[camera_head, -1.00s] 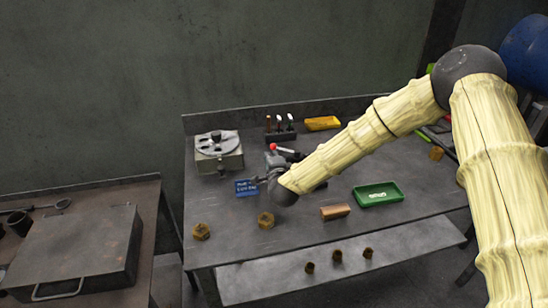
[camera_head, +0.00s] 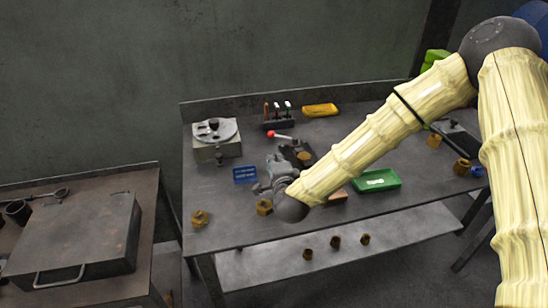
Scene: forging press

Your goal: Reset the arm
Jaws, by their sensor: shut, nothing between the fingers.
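My arm, in a pale yellow cover, reaches in from the right of the head view over the grey workbench (camera_head: 330,220). My gripper (camera_head: 260,188) is at the arm's end, above the bench near its front left part. It is shut and appears empty; its fingertips are small and partly hard to make out.
A press fixture with a round plate (camera_head: 215,140) stands at the back left. A red-knobbed lever (camera_head: 271,134), yellow tray (camera_head: 320,110) and tool holder (camera_head: 278,122) are behind. A green tray (camera_head: 377,181) lies to the right. Several nuts sit at right and on the lower shelf (camera_head: 310,268).

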